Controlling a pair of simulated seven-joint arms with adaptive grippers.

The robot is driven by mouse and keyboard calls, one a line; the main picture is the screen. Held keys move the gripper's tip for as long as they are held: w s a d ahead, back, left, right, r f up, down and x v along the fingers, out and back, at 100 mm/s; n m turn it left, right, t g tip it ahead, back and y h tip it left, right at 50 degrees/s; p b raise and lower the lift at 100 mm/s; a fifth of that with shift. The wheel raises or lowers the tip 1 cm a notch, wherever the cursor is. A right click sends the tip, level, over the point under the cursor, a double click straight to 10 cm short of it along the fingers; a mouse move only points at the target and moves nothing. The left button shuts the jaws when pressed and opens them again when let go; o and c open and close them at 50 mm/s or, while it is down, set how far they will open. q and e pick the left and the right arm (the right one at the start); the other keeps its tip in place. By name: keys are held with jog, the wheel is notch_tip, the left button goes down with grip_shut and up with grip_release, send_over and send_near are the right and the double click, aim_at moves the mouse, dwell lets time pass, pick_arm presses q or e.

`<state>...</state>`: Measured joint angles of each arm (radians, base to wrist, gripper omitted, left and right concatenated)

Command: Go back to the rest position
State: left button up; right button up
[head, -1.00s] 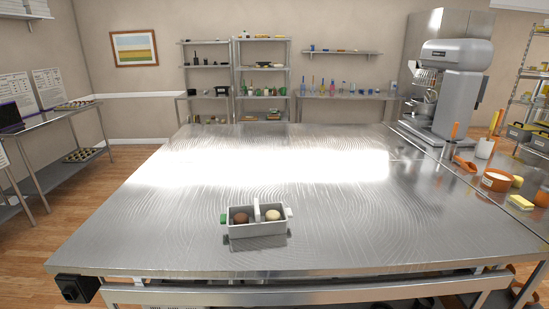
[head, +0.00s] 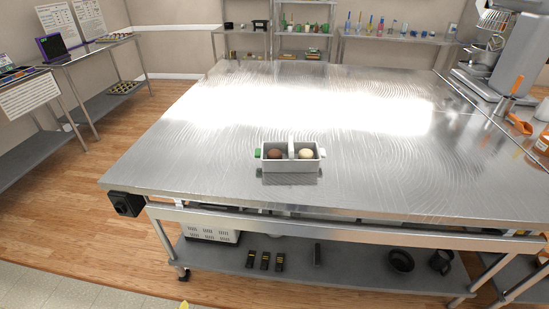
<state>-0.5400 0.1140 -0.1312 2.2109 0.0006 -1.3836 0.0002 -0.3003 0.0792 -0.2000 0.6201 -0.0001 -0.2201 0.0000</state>
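A small grey-white basin (head: 290,165) with two compartments stands on the steel table (head: 210,150), near its front edge. A brown round item (head: 275,154) lies in the left compartment and a cream round item (head: 305,154) in the right one. A raised divider or handle stands between them. A green tab (head: 258,153) sticks out at the basin's left end, and a pale tab at its right end. Neither of my grippers shows in the head view, and nothing touches the basin.
The tabletop around the basin is clear. A mixer (head: 500,55) stands at the back right, with an orange-handled scoop (head: 519,125) near it. A black box (head: 125,204) juts from the table's front left corner. A lower shelf (head: 345,272) holds dark items.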

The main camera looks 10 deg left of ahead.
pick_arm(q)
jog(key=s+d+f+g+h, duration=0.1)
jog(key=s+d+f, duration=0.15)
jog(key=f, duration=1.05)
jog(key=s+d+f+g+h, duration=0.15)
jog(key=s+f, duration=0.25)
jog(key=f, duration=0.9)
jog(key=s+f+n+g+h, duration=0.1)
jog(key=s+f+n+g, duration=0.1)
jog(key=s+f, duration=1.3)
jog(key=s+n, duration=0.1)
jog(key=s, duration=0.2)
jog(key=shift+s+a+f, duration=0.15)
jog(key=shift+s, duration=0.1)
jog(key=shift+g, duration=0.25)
